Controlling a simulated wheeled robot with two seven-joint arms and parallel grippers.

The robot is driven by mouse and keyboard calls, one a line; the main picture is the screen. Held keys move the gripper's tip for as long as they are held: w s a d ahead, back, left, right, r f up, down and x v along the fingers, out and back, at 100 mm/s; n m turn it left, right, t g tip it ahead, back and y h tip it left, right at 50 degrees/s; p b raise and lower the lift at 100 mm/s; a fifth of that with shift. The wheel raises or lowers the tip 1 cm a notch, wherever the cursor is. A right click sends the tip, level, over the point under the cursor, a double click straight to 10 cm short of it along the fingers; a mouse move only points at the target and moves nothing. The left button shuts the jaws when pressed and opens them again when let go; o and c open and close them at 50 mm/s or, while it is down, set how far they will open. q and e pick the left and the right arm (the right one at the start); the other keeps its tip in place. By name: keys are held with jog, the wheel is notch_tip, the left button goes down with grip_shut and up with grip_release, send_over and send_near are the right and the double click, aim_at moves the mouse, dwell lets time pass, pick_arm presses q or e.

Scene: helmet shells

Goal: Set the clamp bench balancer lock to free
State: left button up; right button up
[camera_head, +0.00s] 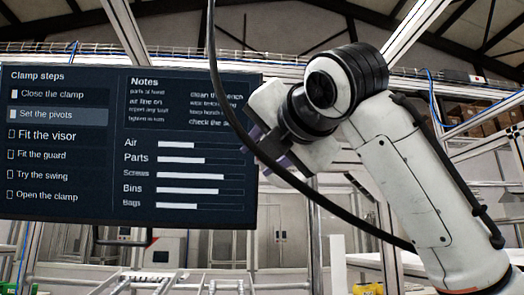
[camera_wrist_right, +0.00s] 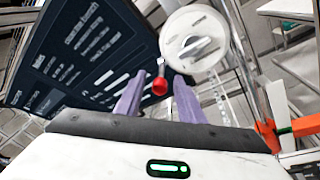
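In the right wrist view a round white housing (camera_wrist_right: 194,40) with a pale raised bar on its face is likely the balancer. A short lever with a red ball knob (camera_wrist_right: 160,87) hangs beside its lower left. My right gripper (camera_wrist_right: 157,84) is open, with its purple fingers on either side of the knob in the picture. I cannot tell whether they touch it. In the head view my right gripper (camera_head: 265,152) is raised in front of the screen's right edge, its fingers partly hidden. The housing and knob cannot be made out there. My left gripper is not in view.
A dark screen (camera_head: 60,215) listing clamp steps fills the left of the head view; "Set the pivots" is highlighted. A black cable (camera_head: 223,95) crosses in front of it to my right arm. Orange parts (camera_wrist_right: 303,127) stand at the right of the wrist view.

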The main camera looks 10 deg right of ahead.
grip_shut()
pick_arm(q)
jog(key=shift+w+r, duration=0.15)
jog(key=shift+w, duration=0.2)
